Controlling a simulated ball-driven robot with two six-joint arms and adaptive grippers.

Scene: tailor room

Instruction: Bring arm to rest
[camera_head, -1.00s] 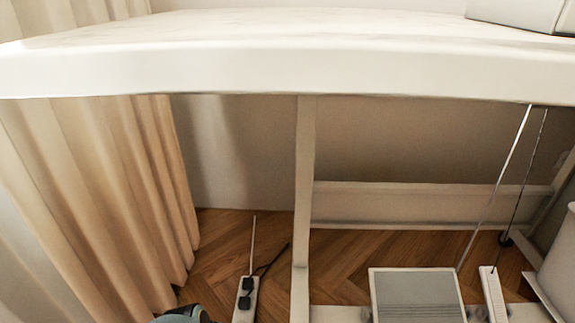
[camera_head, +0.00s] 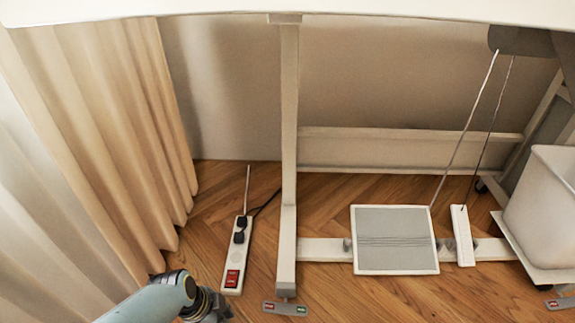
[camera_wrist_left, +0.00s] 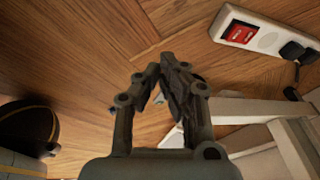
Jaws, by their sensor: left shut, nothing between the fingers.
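My left arm comes in at the bottom left of the head view, low over the wooden floor. Its gripper (camera_head: 215,312) is at the bottom edge there and partly cut off. In the left wrist view the gripper (camera_wrist_left: 163,75) shows its two dark fingers drawn together at the tips, with nothing between them. It hangs over the floor near the power strip and the white table frame, apart from both. My right gripper does not show in either view.
A power strip (camera_head: 235,265) with red switches and plugs lies right of my left arm. A beige curtain (camera_head: 110,130) hangs at left. The table leg (camera_head: 289,150), grey pedal (camera_head: 395,240) and white bin (camera_head: 543,205) stand to the right. The table edge (camera_head: 400,8) crosses the top.

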